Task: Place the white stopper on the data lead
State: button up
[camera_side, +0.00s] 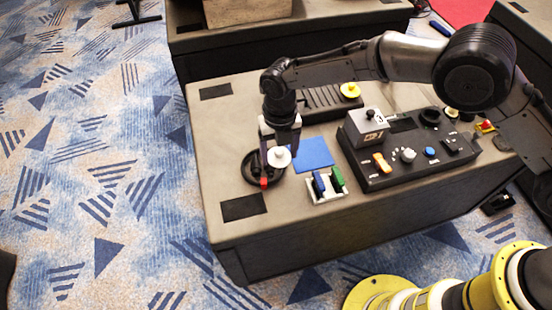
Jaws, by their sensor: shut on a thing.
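The white stopper (279,157) is a small round white piece at the tips of my gripper (278,147), which is shut on it. The data lead (252,176) looks like a black coiled ring with a red end, lying on the table near its left front. The stopper is in front of the right part of the coil in this view and hides some of it. I cannot tell whether the stopper touches the lead or hangs above it.
A blue square (314,153) lies right of the coil. A white holder (327,197) with blue and green pieces stands in front. A black control box (378,181) with knobs and buttons fills the right. A black ribbed tray (325,101) lies behind.

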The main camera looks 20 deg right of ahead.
aim_at(276, 161)
jog(key=shift+w+a+f, duration=0.3)
jog(key=shift+w+f, duration=0.05)
jog(key=shift+f, duration=1.65)
jog(key=shift+f, duration=0.15)
jog(key=o, duration=1.3)
jog(key=shift+c, duration=0.2)
notch_tip(276, 161, up, 12)
jog(key=shift+r, duration=0.15)
